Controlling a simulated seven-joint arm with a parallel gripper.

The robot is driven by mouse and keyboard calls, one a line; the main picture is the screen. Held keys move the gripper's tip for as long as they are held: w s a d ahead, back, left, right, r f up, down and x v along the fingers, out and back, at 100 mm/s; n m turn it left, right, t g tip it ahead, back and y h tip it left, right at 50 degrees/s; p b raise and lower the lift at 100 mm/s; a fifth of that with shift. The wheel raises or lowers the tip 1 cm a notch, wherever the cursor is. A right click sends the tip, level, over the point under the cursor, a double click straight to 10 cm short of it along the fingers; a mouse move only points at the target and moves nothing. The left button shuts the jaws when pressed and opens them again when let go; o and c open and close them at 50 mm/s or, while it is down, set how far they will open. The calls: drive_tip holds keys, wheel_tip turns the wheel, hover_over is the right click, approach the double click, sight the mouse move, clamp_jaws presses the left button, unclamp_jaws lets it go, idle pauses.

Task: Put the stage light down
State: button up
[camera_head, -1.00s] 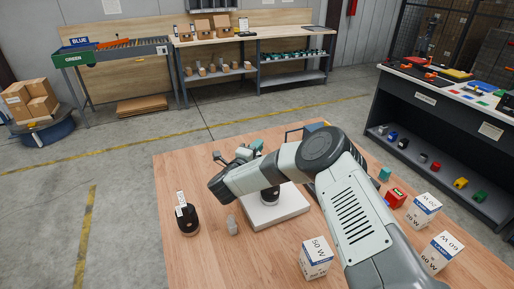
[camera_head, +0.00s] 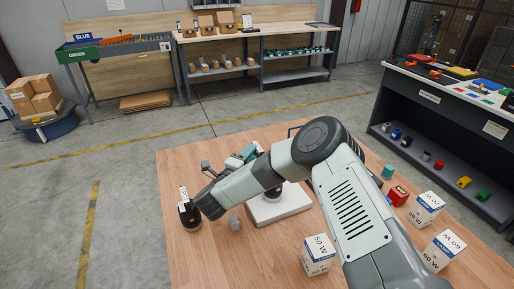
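My forearm crosses the wooden table, with my wrist end beside a black rounded object (camera_head: 191,218) that has a white tag and stands upright at the table's left. A second dark rounded object (camera_head: 273,193) stands on a white square pad (camera_head: 284,209), partly covered by my arm. Behind my forearm, dark grey and teal parts (camera_head: 236,163) stick out; I cannot tell whether they belong to my gripper or to the stage light. My gripper's fingertips are hidden, so whether they hold anything is not visible. I cannot single out the stage light for sure.
White lamp boxes (camera_head: 317,256) (camera_head: 425,209) (camera_head: 442,251), a red box (camera_head: 398,195) and a teal block (camera_head: 387,171) are on the table's right. The front left of the tabletop (camera_head: 225,262) is clear.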

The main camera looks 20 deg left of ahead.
drive_tip(key=shift+s+a, duration=0.15)
drive_tip(key=shift+s, duration=2.15)
drive_tip(key=w+a+r+n+g+y, duration=0.1)
drive_tip(key=w+r+n+y, duration=0.3)
drive_tip(key=r, duration=0.4)
drive_tip(key=w+a+r+n+g+y, duration=0.1)
drive_tip(key=w+r+n+y, duration=0.1)
drive_tip(key=r+n+y, duration=0.55)
drive_tip(key=s+d+r+n+g+h, duration=0.2)
drive_tip(key=d+r+n+g+h, duration=0.3)
drive_tip(key=d+r, duration=0.55)
drive_tip(key=s+d+r+n+g+h, duration=0.2)
drive_tip(key=s+d+r, duration=0.1)
drive_tip(key=s+d, duration=0.8)
drive_tip(key=s+d+r+n+g+h, duration=0.1)
drive_tip(key=s+d+r+h, duration=0.15)
drive_tip(key=s+d, duration=0.8)
drive_tip(key=s+d+f+g, duration=0.1)
drive_tip(key=s+d+g, duration=0.1)
drive_tip(key=s+d, duration=0.6)
drive_tip(key=shift+s+d+h, duration=0.4)
